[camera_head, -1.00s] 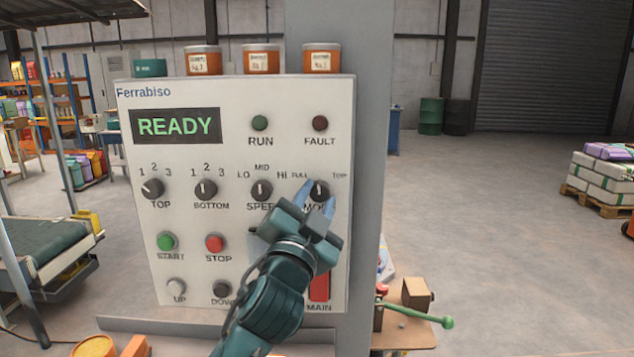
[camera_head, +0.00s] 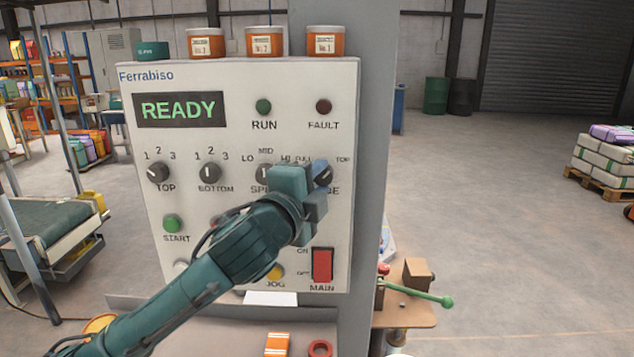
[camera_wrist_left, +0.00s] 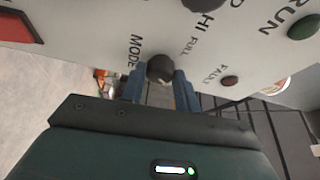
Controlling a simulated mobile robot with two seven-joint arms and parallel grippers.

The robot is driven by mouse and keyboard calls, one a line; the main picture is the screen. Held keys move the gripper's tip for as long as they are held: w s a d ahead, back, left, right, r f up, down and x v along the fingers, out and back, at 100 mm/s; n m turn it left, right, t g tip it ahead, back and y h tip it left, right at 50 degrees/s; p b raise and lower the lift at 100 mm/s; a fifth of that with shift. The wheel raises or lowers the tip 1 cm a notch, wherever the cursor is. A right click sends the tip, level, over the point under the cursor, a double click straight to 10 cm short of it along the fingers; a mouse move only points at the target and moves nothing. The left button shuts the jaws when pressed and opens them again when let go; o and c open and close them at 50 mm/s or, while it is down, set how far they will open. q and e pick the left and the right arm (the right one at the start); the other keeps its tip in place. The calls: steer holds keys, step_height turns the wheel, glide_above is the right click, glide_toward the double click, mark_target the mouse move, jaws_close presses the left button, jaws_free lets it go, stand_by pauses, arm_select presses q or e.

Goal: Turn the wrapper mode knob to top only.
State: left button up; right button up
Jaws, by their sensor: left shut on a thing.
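The wrapper mode knob (camera_head: 325,177) is a dark round knob at the right of the Ferrabiso panel (camera_head: 235,240), with the word TOP at its upper right. Its pale pointer mark leans to the upper right, towards TOP. My left gripper (camera_head: 319,172) is shut on this knob and partly covers it and the MODE label. In the left wrist view the knob (camera_wrist_left: 160,68) sits between the two blue fingers, with MODE and FULL printed beside it. My right gripper is not in view.
The speed knob (camera_head: 264,174) is just left of my gripper. The red MAIN switch (camera_head: 322,264) is below. The display (camera_head: 180,109) reads READY. A green-handled lever (camera_head: 425,296) stands out at the lower right. Open floor lies right of the panel.

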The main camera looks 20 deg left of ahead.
arm_select(q)
steer(key=shift+m, duration=0.4)
stand_by(0.3)
steer(key=o, duration=1)
steer(key=shift+c, duration=0.2)
